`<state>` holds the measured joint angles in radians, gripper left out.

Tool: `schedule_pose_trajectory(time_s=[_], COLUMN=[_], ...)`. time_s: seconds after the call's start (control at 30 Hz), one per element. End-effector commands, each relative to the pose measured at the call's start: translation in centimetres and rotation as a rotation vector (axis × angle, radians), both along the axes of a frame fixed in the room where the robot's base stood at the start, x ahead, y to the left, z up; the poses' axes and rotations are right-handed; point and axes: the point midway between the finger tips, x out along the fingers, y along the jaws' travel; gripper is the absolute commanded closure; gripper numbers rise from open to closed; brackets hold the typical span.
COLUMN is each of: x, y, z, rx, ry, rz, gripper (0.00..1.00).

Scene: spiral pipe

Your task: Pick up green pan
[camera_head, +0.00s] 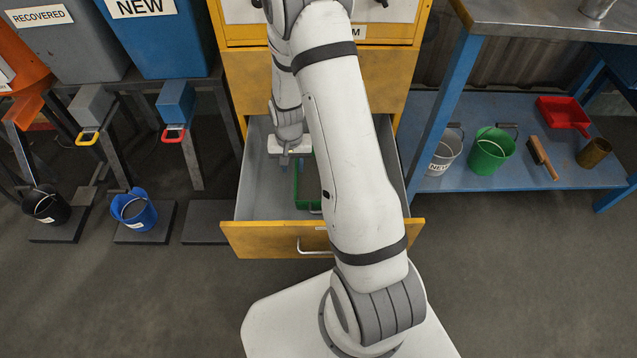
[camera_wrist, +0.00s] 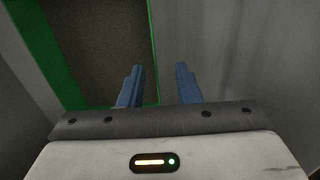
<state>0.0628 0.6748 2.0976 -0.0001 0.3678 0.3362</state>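The green pan (camera_head: 298,188) lies inside the open yellow drawer (camera_head: 270,241), partly hidden behind my arm in the head view. In the wrist view the pan (camera_wrist: 50,58) shows as a green-walled tray with a dark bottom. My gripper (camera_head: 291,163) points down into the drawer at the pan's left side. In the wrist view my gripper (camera_wrist: 159,82) has its two blue fingers apart with nothing held between them. The left finger overlaps the pan's interior and the right finger shows beyond its thin right edge. Whether they touch the pan cannot be told.
The drawer's grey walls (camera_head: 252,165) stand close around the gripper. A blue shelf (camera_head: 468,176) at right holds a white bucket (camera_head: 443,152), green bucket (camera_head: 490,151), brush (camera_head: 542,156) and red dustpan (camera_head: 566,113). Black (camera_head: 46,205) and blue (camera_head: 134,209) buckets stand at left.

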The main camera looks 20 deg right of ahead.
Motion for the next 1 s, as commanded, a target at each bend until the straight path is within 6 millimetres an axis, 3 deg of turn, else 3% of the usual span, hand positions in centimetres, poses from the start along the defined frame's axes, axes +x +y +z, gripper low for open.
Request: schedule_pose_trajectory(time_s=[0.2,0.3,0.53,0.9,1.0], x=[-0.6,-0.5,-0.5,-0.5,-0.5], y=[-0.4,-0.4,-0.3,-0.3,-0.3], z=[-3.7,-4.5,-4.4,-4.4,-4.4], rx=[0.000,0.000,0.000,0.000,0.000], ry=[0.003,0.002,0.001,0.001,0.001], rz=[0.000,0.001,0.001,0.002,0.002], gripper=[0.70,0.70,0.71,1.00,1.00])
